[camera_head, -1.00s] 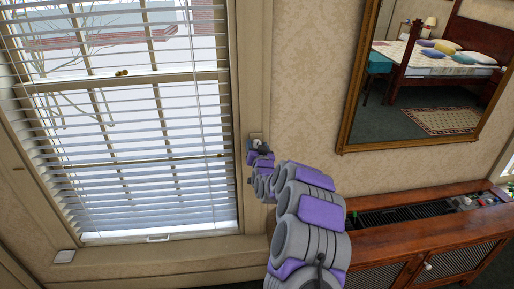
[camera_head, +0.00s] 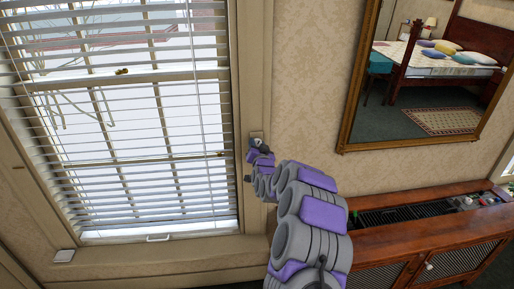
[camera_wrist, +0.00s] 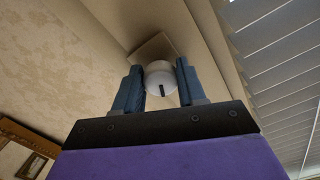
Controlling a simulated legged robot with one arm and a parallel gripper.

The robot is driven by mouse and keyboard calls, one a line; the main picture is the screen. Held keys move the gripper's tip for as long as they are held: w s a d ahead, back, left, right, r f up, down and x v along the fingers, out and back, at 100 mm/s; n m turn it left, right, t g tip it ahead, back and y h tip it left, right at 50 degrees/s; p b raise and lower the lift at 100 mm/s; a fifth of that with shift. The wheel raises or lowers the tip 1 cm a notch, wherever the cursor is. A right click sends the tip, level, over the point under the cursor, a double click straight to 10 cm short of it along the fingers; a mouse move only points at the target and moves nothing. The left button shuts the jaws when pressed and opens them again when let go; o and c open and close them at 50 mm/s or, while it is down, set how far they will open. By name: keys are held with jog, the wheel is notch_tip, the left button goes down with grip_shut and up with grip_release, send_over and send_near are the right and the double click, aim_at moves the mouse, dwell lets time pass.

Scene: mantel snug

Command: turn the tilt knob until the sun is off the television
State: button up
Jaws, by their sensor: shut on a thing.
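The tilt knob (camera_wrist: 160,76) is a round white knob with a short dark mark at its lower middle, on a pale plate (camera_wrist: 150,50) in the wrist view. My gripper (camera_head: 258,147) has its blue fingers on either side of the knob, shut on it. In the head view my gripper is at the window's right frame, and the knob is too small to make out there. The blind (camera_head: 140,150) hangs over the window, its slats tilted with gaps showing outside. The television is not visible, nor is any sun patch on it.
A long wooden cabinet (camera_head: 440,235) with a dark slotted top and small items stands at the lower right. A wood-framed mirror (camera_head: 345,125) hangs on the wall above, reflecting a bed.

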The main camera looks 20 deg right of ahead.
jog(key=o, duration=1)
jog(key=shift+d, duration=0.1)
jog(key=shift+o, duration=0.2)
jog(key=shift+s, duration=0.15)
jog(key=p+v, duration=0.2)
jog(key=v, duration=1.5)
jog(key=shift+p, duration=0.35)
